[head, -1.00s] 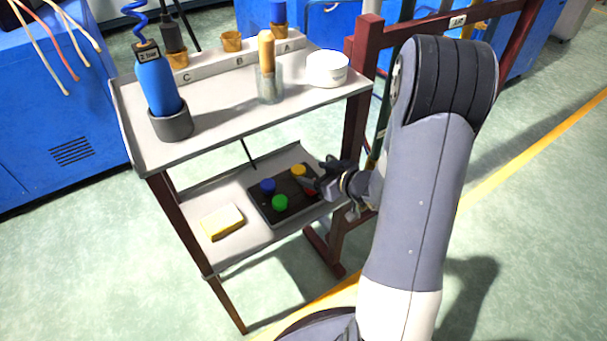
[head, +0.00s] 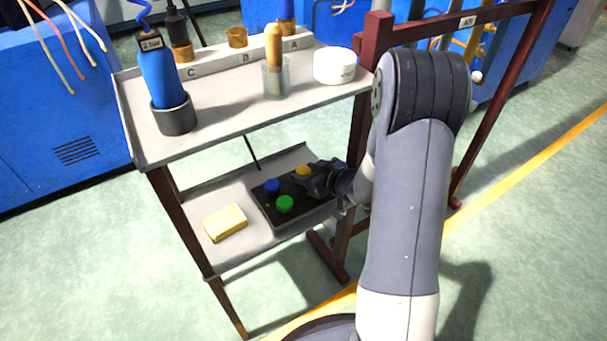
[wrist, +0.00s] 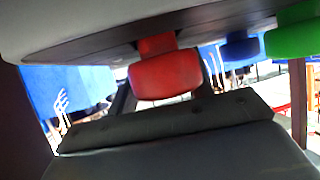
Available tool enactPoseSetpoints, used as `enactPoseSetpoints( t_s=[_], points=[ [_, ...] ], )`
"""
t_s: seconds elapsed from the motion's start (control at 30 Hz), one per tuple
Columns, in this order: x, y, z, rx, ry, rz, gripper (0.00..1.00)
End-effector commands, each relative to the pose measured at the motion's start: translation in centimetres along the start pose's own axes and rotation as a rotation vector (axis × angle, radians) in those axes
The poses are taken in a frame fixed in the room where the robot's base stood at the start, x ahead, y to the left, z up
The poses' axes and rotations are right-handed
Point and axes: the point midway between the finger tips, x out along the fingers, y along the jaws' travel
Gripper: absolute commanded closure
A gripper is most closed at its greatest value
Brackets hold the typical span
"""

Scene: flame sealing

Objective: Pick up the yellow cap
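The yellow cap (head: 302,171) sits on the dark tray (head: 268,207) on the lower shelf. My gripper (head: 311,181) is low over the tray's right side, close against the yellow cap in the head view. I cannot tell whether they touch or whether the fingers are open. The blue cap (head: 272,186) and green cap (head: 285,204) stand to the left; they also show in the wrist view as blue (wrist: 242,47) and green (wrist: 293,38). The red cap (wrist: 165,75) shows in the wrist view and is hidden in the head view. I do not see the yellow cap in the wrist view.
A yellow sponge-like block (head: 225,223) lies left of the tray. The upper shelf (head: 222,112) hangs above, holding a blue bottle (head: 160,77), a glass with a wooden-handled tool (head: 275,80) and a white container (head: 335,66). A dark red post (head: 357,130) stands beside my arm.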

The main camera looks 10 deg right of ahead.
Motion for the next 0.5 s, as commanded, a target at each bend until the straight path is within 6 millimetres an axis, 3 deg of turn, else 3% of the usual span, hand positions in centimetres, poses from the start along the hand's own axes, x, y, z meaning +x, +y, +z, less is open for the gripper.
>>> enactPoseSetpoints(
  t_s=[0.37, 0.5],
  points=[
    [-0.02, 0.0, 0.0, 0.0, 0.0, 0.0, 0.83],
    [-0.02, 0.0, 0.0, 0.0, 0.0, 0.0, 0.85]
  ],
)
